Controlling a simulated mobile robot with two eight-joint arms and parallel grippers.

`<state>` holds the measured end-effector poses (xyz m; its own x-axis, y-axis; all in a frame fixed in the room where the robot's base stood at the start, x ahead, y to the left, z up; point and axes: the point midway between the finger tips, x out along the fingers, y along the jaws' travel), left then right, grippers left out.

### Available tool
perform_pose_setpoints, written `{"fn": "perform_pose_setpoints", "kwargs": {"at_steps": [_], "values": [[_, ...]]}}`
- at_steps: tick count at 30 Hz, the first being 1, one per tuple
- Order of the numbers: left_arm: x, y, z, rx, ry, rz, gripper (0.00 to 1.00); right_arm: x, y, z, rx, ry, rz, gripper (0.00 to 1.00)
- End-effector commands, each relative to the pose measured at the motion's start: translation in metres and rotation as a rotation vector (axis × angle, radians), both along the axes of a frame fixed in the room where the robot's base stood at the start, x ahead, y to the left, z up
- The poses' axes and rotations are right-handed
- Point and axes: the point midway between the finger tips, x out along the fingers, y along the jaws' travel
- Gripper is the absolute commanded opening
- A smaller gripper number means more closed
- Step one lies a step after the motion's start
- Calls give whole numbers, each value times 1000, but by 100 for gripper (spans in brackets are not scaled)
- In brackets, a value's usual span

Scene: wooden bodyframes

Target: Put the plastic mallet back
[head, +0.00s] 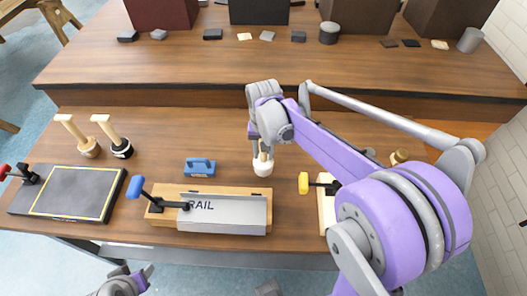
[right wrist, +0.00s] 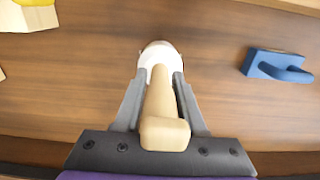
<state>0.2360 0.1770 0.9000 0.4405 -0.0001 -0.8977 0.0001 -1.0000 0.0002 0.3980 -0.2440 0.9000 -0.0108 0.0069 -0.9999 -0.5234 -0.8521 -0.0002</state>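The plastic mallet, with a white head and pale wooden handle, is upright at the middle of the bench (head: 225,150); its white head (head: 262,166) shows in the head view. In the right wrist view its handle (right wrist: 166,118) runs between my fingers. My right gripper (head: 263,150) points down over it; in the wrist view the gripper (right wrist: 163,82) has both fingers against the handle. Whether the head touches the bench is unclear. My left gripper (head: 138,277) is low at the front left, partly cut off, apart from everything.
Two other mallets, one brass-coloured (head: 90,148) and one black-headed (head: 122,150), stand left. A blue float-like tool (head: 200,167), a rail fixture (head: 225,215) and a dark framed board (head: 68,192) lie nearby. Dark bins (head: 258,12) stand on the raised back shelf.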

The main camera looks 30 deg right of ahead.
Motion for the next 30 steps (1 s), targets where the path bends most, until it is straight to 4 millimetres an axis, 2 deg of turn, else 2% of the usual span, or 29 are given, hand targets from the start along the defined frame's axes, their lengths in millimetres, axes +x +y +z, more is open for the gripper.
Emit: {"fn": "perform_pose_setpoints", "kwargs": {"at_steps": [1, 3, 11, 15, 17, 30], "values": [[0, 0, 0, 0, 0, 0, 49, 0, 0, 0, 0, 0, 0, 51], [0, 0, 0, 0, 0, 0, 49, 0, 0, 0, 1, 1, 0, 63], [0, 0, 0, 0, 0, 0, 49, -1, 0, 0, 1, 1, 0, 63], [1, 0, 4, 0, -2, 0, 49, 0, 0, 8, 1, 1, 0, 63], [1, 0, 5, 0, -2, 0, 49, 0, 0, 17, 1, 1, 0, 63], [4, 0, 14, 0, -7, 0, 49, 1, -1, 105, 0, 0, 0, 63]]}}
